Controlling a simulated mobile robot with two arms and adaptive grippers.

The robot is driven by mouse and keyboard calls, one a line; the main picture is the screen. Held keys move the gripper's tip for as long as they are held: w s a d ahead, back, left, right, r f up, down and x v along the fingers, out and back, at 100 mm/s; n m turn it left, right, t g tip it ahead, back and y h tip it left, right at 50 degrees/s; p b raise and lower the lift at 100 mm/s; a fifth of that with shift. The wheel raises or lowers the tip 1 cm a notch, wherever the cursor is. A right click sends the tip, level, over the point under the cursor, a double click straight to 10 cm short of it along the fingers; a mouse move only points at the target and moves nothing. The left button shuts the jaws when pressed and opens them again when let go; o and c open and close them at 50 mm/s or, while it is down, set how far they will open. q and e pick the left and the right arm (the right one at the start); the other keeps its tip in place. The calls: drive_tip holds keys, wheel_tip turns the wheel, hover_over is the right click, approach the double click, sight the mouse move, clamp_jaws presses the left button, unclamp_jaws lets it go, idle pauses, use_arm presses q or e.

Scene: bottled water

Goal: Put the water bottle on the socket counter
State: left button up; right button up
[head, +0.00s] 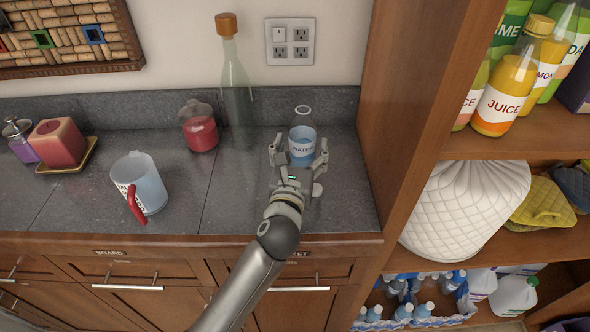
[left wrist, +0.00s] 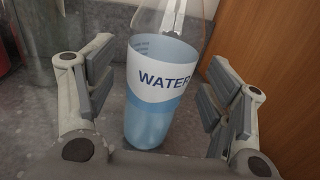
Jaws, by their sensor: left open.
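The water bottle (head: 302,133), clear with a blue and white "WATER" label, stands upright on the dark grey counter (head: 346,195) below the wall socket (head: 290,42). In the left wrist view the bottle (left wrist: 150,118) stands between the two fingers, with gaps visible on both sides. My left gripper (head: 299,150) is open around the bottle, one finger on each side. The drawer front below carries a partly hidden label ending in "KET" (head: 296,254). My right gripper is not in view.
A tall corked glass bottle (head: 236,85) and a red jar (head: 199,128) stand left of the water bottle. A mug (head: 148,184) stands further left. A wooden shelf side (head: 405,110) rises close on the right. The counter front right is clear.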

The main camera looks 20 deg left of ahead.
use_arm(q)
drive_tip(key=s+b, duration=0.1)
drive_tip(key=s, duration=0.8)
drive_tip(key=shift+s+d, duration=0.4)
